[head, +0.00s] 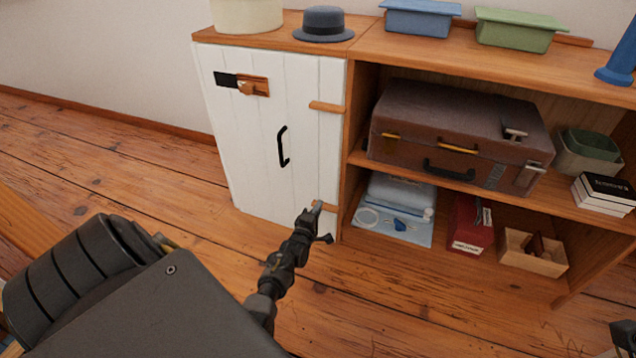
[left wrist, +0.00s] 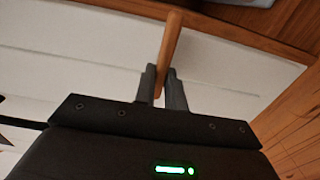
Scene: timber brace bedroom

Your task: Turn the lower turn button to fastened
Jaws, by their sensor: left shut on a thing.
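The white plank door (head: 240,160) of the low wooden cabinet is closed. The lower turn button (head: 328,208) is a small wooden bar at the door's lower right edge, partly hidden by my gripper. My left gripper (head: 316,208) is shut on it. In the left wrist view the button (left wrist: 169,45) runs from the wooden frame over the white door, its end between my left fingers (left wrist: 161,88). It lies roughly crosswise to the frame edge. The upper turn button (head: 327,107) lies roughly level across the door edge.
The door has a black handle (head: 283,147) and a wooden latch (head: 252,86) with a black strip. Open shelves at right hold a brown suitcase (head: 455,130), a red box (head: 471,223) and a wooden tray (head: 532,252). A dark part of my right side shows at the lower right corner.

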